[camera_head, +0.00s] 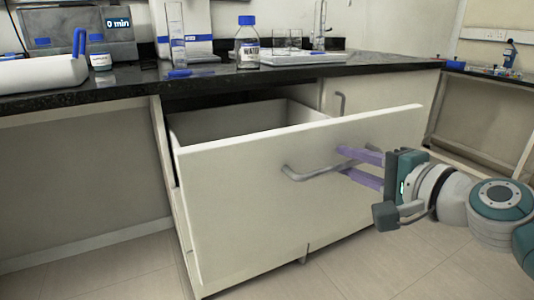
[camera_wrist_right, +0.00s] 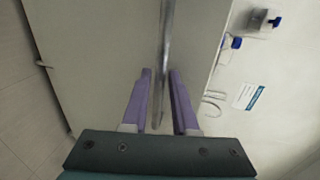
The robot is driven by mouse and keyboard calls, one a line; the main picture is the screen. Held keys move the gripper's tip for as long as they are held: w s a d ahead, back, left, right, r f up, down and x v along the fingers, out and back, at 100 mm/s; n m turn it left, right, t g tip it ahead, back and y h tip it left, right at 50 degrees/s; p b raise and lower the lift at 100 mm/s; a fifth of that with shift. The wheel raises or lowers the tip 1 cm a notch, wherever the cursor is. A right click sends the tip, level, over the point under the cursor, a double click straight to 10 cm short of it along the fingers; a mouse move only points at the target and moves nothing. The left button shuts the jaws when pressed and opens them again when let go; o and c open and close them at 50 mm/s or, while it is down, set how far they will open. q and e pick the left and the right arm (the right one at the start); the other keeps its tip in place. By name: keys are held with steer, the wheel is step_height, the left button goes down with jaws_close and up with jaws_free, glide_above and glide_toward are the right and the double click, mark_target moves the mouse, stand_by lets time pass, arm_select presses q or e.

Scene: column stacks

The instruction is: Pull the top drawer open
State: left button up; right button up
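The top drawer (camera_head: 235,180) of the white cabinet stands pulled out, its inside visible and empty where it shows. Its grey bar handle (camera_head: 305,175) is on the front panel. My right gripper (camera_head: 342,162) is at the right part of the handle, one purple finger above the bar and one below. In the right wrist view the handle (camera_wrist_right: 166,50) runs between the fingers (camera_wrist_right: 160,72), with a visible gap beside it, so the gripper looks open around the bar. My left gripper is not in view.
The black countertop (camera_head: 130,92) above carries a blue-capped bottle (camera_head: 247,45), a glass cylinder (camera_head: 176,35), a tray (camera_head: 290,58) and a device with a display (camera_head: 118,22). Another cabinet handle (camera_head: 341,103) is behind the drawer front. The floor (camera_head: 400,265) in front is clear.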

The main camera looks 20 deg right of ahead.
steer(key=v, duration=1)
steer(key=shift+p, duration=0.45)
steer(key=shift+d, duration=0.1)
